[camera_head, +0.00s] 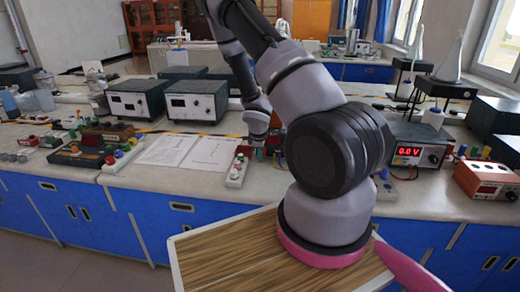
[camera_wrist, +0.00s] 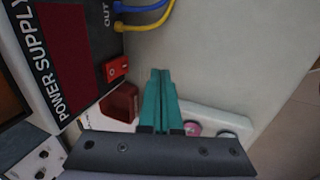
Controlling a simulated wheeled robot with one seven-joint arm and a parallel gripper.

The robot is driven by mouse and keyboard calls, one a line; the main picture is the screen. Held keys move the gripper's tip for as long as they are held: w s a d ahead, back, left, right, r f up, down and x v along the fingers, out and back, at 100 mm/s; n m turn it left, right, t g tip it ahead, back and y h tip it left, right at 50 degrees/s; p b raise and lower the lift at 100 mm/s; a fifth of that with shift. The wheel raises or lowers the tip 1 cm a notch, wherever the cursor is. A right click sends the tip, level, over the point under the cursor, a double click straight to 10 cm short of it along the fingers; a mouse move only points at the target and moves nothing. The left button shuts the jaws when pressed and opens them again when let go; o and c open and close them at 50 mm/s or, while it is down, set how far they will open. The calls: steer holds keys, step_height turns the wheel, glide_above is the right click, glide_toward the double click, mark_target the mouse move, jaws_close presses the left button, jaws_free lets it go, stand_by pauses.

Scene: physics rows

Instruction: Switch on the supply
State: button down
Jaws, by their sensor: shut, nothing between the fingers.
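In the wrist view a dark box (camera_wrist: 84,38) lettered POWER SUPPLY fills the upper left. Its display panel (camera_wrist: 60,50) is dark red with no digits lit. A red rocker switch (camera_wrist: 115,69) with a light mark sits on its face, near the OUT sockets. My gripper (camera_wrist: 160,73) has its teal fingers together and empty, to the right of the switch and apart from it in the picture. In the head view my gripper (camera_head: 259,152) is low over the bench, beside a white strip. I cannot make out this supply clearly there, as my arm covers much of that area.
A white strip (camera_head: 238,171) lies by the gripper. A dark red block (camera_wrist: 120,102) lies close to the fingers. Blue and yellow leads (camera_wrist: 148,18) run from the sockets. Papers (camera_head: 190,151) lie left. Another meter (camera_head: 416,153) at right reads 0.0 V.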

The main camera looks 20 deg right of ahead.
steer(key=shift+w+d+f, duration=0.15)
steer(key=shift+w+d, duration=0.7)
steer(key=shift+w, duration=0.25)
steer(key=shift+w+d, duration=0.25)
steer(key=shift+w, duration=0.3)
steer(key=shift+w+d+f, duration=0.2)
steer(key=shift+w, duration=0.05)
steer(key=shift+r, duration=0.15)
